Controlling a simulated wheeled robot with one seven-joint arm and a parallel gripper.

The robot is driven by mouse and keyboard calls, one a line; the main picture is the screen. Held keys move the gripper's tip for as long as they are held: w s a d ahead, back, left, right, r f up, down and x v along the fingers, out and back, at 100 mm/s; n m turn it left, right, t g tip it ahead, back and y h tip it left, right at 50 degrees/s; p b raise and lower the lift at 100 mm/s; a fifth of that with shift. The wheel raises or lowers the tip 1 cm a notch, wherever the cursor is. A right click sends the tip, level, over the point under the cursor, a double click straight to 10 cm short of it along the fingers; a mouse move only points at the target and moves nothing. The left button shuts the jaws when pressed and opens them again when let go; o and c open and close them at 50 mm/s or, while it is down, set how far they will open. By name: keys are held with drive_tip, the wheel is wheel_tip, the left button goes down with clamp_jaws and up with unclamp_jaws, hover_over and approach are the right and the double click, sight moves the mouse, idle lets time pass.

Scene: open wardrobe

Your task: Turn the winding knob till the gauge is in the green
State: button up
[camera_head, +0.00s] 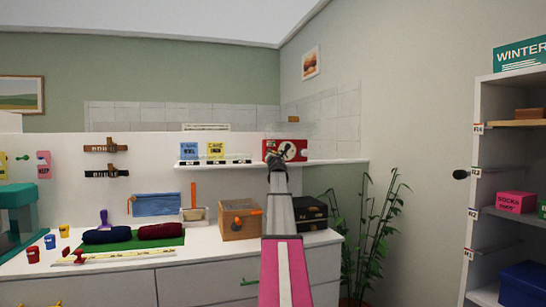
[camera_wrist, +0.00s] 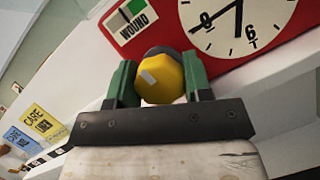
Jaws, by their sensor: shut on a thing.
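A red clock (camera_head: 298,145) with a white dial stands on the wall shelf in the head view. In the wrist view the red clock (camera_wrist: 178,38) fills the top, tilted in the picture. Its white gauge plate (camera_wrist: 127,24), marked WOUND, shows a green patch and a dark part; the top is cut off, so I cannot tell the reading. My gripper (camera_wrist: 160,78) has its green fingers shut on the yellow winding knob (camera_wrist: 160,82), one on each side. A pale mark shows on the knob's face. In the head view my gripper (camera_head: 276,158) is at the clock's lower left and hides the knob.
The white shelf (camera_head: 340,162) carries blue and yellow CARE cards (camera_head: 215,151) left of the clock. Below, the white counter (camera_head: 210,238) holds a wooden box (camera_head: 238,221), a dark case (camera_head: 310,214) and rolled cloths. A plant (camera_head: 372,235) and an open wardrobe (camera_head: 485,160) are at right.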

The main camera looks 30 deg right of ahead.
drive_tip(key=m+g+h, duration=0.1)
drive_tip(key=m, duration=0.3)
drive_tip(key=shift+m+g+h, duration=0.4)
drive_tip(key=shift+m+g, duration=0.1)
drive_tip(key=shift+m, duration=0.5)
drive_tip(key=shift+m+g+h, duration=0.4)
drive_tip(key=shift+m+g, duration=0.1)
drive_tip(key=shift+m, duration=0.7)
